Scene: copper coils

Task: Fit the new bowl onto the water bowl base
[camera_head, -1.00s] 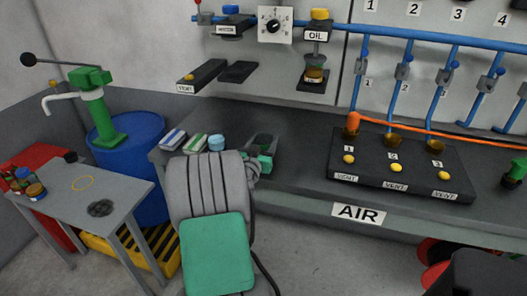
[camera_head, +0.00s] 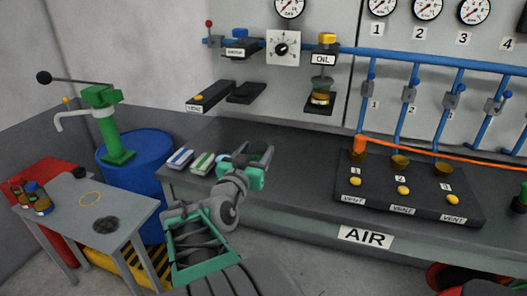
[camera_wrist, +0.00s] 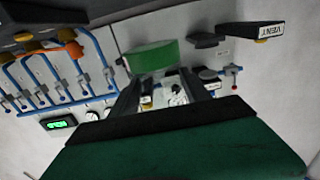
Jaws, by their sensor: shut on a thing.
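My gripper (camera_head: 256,156) is over the left part of the bench, its fingers toward the wall. In the wrist view, the fingers are shut on a green, see-through cylinder (camera_wrist: 150,57), which I take as the new bowl. In the head view the bowl is small and hard to make out between the fingers. The water bowl base (camera_head: 240,48) is the blue-capped unit on the wall, with a label too small to read surely and no bowl under it. It also shows in the wrist view (camera_wrist: 209,76). The bowl is well apart from it.
The OIL unit (camera_head: 323,58), with its own bowl, is right of a dial (camera_head: 283,48). A VENT block (camera_head: 210,96) and a dark block (camera_head: 246,93) jut out below the base. Packs (camera_head: 202,163) lie on the bench (camera_head: 290,170). An orange hose (camera_head: 430,149) is at the right.

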